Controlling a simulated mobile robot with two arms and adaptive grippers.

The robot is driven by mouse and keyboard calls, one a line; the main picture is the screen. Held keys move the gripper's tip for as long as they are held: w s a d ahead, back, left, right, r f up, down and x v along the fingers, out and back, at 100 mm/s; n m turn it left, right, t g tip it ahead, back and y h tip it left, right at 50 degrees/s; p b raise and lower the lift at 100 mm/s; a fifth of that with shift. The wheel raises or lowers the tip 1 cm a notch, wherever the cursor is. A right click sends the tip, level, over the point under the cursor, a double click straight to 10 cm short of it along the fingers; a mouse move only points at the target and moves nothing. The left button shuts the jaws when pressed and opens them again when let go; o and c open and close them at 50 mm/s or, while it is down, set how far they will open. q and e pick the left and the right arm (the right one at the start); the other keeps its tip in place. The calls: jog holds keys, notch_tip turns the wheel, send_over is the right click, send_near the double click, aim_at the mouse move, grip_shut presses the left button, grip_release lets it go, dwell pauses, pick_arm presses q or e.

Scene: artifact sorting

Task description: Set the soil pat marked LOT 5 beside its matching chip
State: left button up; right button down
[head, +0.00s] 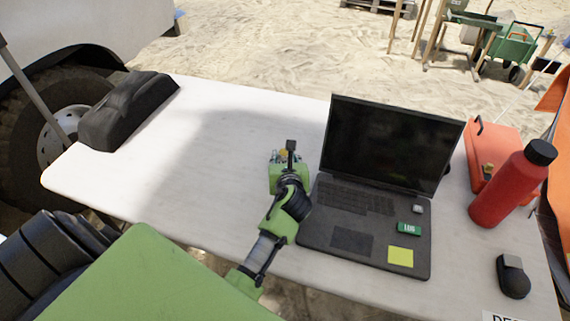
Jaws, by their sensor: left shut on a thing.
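My left gripper (290,172) reaches in over the table, just left of the laptop, at a small green container (274,178). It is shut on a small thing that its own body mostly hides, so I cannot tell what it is. Small yellowish bits show at the container's top. A green chip with white marks (409,229) lies on the laptop's front right; its marks are too small to read. I cannot pick out a soil pat marked LOT 5. My right gripper is not in view.
The open laptop (352,244) stands right of the gripper, with a yellow note (400,256) and small grey piece (418,208) on it. A red bottle (508,187), orange case (492,140) and black mouse-like object (513,278) are farther right.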

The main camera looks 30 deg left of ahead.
aim_at(285, 161)
pick_arm(q)
jog(key=shift+s+f, duration=0.1)
jog(key=shift+f, duration=1.3)
jog(key=o, duration=0.5)
jog(key=shift+f, duration=0.15)
jog(key=o, duration=0.4)
